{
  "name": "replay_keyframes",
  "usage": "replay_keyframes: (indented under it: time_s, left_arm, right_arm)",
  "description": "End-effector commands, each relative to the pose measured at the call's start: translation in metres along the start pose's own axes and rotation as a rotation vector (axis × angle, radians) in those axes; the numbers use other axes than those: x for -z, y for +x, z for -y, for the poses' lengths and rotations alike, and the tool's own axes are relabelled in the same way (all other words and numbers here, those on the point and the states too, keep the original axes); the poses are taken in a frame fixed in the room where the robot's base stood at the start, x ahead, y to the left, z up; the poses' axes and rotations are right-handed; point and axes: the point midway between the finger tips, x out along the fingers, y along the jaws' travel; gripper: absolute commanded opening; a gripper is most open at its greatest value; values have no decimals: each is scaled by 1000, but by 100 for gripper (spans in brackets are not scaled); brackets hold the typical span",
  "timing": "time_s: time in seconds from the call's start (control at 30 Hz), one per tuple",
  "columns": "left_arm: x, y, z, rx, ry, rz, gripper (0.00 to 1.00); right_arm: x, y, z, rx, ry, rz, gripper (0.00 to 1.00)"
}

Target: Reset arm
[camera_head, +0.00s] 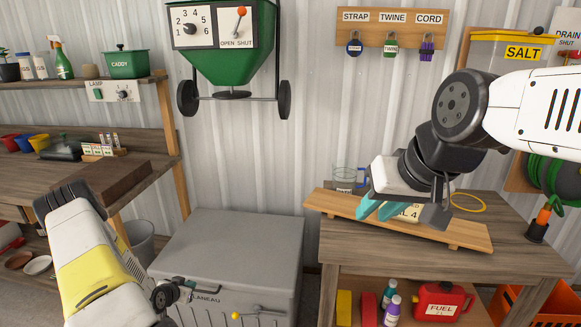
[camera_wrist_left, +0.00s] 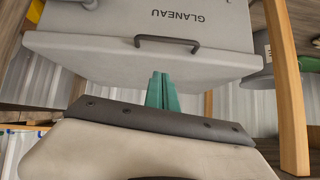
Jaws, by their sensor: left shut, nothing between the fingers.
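My left arm (camera_head: 88,260), white with a yellow panel, comes in at the lower left of the head view, beside the grey chest. I cannot make out its fingertips there. In the left wrist view my left gripper (camera_wrist_left: 162,92) has its teal fingers together and empty, in line with the lid of the grey chest (camera_wrist_left: 90,55). I cannot tell whether they touch it. My right gripper (camera_head: 380,210) hangs over the plank on the right bench, pointing down, with its two teal fingers apart. A labelled item ending in "4" is partly hidden behind it.
The grey chest (camera_head: 230,240) with a dark front handle (camera_wrist_left: 168,40) stands between the left bench (camera_head: 60,185) and the right bench (camera_head: 350,245). The plank (camera_head: 465,236) lies on the right bench. A green hopper (camera_head: 235,65) hangs above. A red fuel can (camera_head: 437,302) sits below the right bench.

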Motion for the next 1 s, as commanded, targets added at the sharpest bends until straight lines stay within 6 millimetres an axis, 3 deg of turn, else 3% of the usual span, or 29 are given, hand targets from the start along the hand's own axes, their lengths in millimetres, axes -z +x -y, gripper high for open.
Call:
replay_keyframes:
  time_s: [0.03,0.23,0.37,0.5,0.63,0.8,1.0]
  left_arm:
    - [33,-9,9,6,28,22,0]
    - [132,-57,22,36,66,127,0]
    - [192,-99,16,61,67,179,0]
    - [248,-153,-3,85,49,219,0]
    - [290,-210,-29,99,17,246,0]
    - [324,-289,-72,96,-41,266,0]
    - [334,-383,-132,50,-123,281,0]
  right_arm:
    - [0,0,0,0,0,0,29]
    - [0,0,0,0,0,0,29]
    - [0,0,0,0,0,0,29]
    - [0,0,0,0,0,0,29]
    - [0,0,0,0,0,0,29]
    - [0,0,0,0,0,0,29]
    - [0,0,0,0,0,0,29]
